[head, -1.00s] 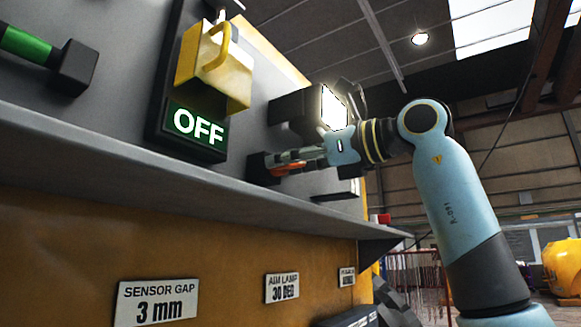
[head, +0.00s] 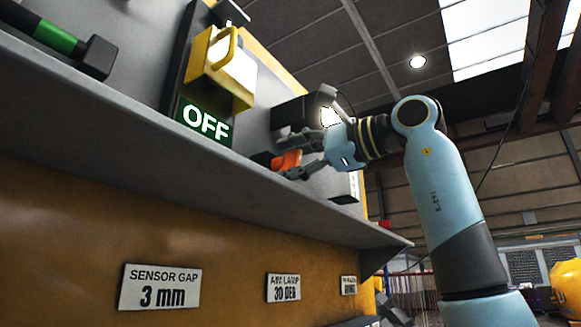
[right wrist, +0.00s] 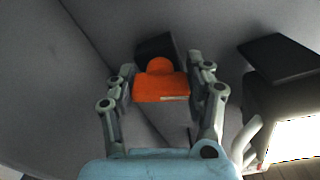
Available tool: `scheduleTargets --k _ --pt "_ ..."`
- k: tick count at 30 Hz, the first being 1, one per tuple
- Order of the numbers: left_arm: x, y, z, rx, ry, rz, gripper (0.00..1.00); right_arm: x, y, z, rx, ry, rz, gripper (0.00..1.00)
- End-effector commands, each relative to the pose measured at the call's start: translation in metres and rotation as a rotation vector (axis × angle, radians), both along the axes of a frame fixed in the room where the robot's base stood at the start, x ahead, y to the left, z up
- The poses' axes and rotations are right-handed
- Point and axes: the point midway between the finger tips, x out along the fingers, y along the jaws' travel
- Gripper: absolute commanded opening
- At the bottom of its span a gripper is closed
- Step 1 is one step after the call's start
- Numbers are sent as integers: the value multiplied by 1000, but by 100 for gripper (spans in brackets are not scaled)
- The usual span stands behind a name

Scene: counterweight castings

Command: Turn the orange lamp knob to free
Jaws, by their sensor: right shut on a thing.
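The orange lamp knob (head: 287,160) sits on a dark mount on the grey panel, right of the OFF sign. It also shows in the right wrist view (right wrist: 160,84), with a rounded top and a wide lower edge bearing a small pale mark. My right gripper (head: 296,157) is shut on the knob, one finger on each side of it. In the right wrist view the fingers (right wrist: 160,82) flank the knob's left and right edges. The lit lamp (head: 330,116) is just above and behind the gripper. My left gripper is not in view.
A grey shelf (head: 150,130) runs below the knob, over an orange-yellow front with labels such as SENSOR GAP 3 mm (head: 160,288) and a 30 DEG plate (head: 284,288). A yellow-handled unit (head: 222,70) stands above the OFF sign (head: 205,122). Open hall lies to the right.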

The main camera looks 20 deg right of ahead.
Motion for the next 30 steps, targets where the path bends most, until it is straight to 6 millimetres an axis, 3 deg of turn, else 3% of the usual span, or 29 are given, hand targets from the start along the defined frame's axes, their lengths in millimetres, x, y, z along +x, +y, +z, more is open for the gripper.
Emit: scheduleTargets --k 12,30 --pt "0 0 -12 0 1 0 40 0 1 -3 -196 -152 1 20" --pt "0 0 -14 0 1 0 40 0 1 -3 -245 -187 2 20"
